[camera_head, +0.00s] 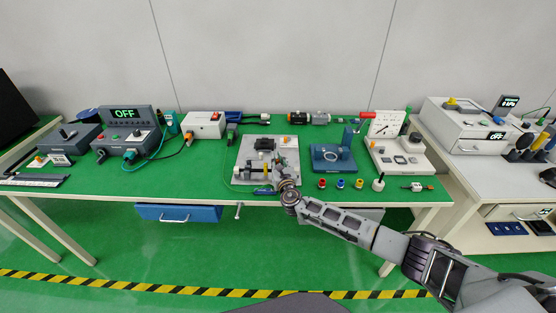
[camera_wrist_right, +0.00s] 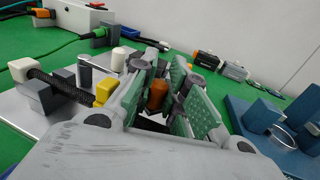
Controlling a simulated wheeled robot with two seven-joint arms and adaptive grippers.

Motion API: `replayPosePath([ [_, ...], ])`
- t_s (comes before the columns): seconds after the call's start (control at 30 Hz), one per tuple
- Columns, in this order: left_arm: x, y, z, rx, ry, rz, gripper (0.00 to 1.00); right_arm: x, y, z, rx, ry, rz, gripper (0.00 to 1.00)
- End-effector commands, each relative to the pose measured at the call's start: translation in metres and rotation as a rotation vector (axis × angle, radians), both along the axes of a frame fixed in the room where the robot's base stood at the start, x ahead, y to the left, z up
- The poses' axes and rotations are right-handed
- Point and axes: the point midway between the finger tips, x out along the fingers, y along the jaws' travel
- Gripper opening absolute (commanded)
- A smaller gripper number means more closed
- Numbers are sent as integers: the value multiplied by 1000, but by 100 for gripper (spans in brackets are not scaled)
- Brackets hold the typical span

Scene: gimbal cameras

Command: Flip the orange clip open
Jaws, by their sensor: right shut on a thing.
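My right gripper (camera_head: 279,176) reaches over the front right part of a grey board (camera_head: 245,160) on the green table. In the right wrist view the padded fingers of my right gripper (camera_wrist_right: 160,82) are shut on the orange clip (camera_wrist_right: 157,95), which shows between them as a small upright orange piece. The fingers hide its base, so I cannot tell its exact angle. A yellow block (camera_wrist_right: 105,91) and a black ribbed hose (camera_wrist_right: 60,84) are on the board to the left of the fingers. My left gripper is not in view.
A blue fixture with a ring (camera_head: 333,157) stands right of the board. Several small coloured parts lie along the front edge. A white box (camera_head: 204,124) and a control box reading OFF (camera_head: 126,124) stand to the left. A green strip at front left is clear.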

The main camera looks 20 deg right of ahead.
Motion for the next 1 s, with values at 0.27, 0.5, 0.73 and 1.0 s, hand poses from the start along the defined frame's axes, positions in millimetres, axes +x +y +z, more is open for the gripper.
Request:
replayPosePath([
  [0.27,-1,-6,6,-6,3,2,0,4,2,1,1,-1,-70,0],
  [0.5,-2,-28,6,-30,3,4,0,5,3,1,0,-2,-95,0],
  [0.73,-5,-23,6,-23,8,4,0,5,2,1,-1,-2,-97,0],
  [1.0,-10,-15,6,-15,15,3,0,5,3,1,-1,-2,-97,31],
])
